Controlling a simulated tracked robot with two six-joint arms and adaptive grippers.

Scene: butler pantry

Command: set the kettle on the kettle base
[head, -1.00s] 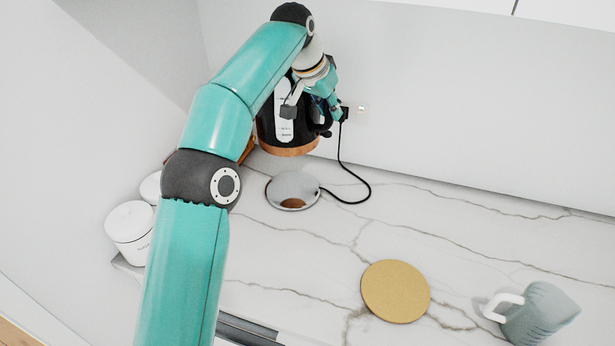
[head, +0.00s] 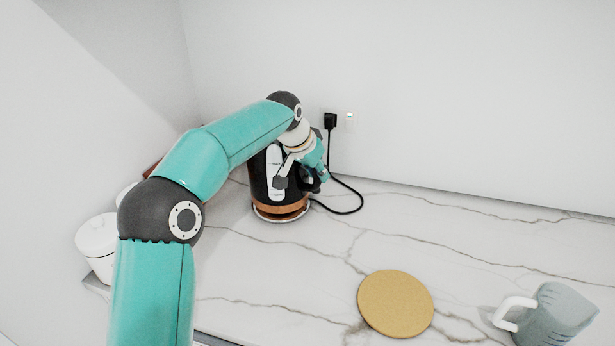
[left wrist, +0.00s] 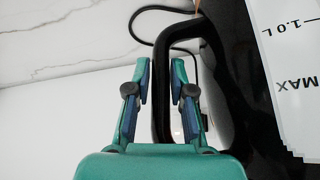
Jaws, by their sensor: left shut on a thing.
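The black kettle (head: 259,178), with a white level window and a copper-coloured lower band, is upright at the back left of the counter in the head view. Its bottom is over the round kettle base (head: 283,217), whose rim shows just below it. I cannot tell whether they touch. My left gripper (head: 312,172) is shut on the kettle's black handle. In the left wrist view, the fingers (left wrist: 161,82) flank the handle (left wrist: 160,115), with the kettle body (left wrist: 255,110) to the right. My right gripper is not in view.
A black cord (head: 350,197) runs from the base area to a wall plug (head: 330,121). White canisters (head: 97,238) stand at the left, partly behind my arm. A round tan mat (head: 395,304) and a grey-blue jug (head: 553,315) are at the front right. The middle counter is clear.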

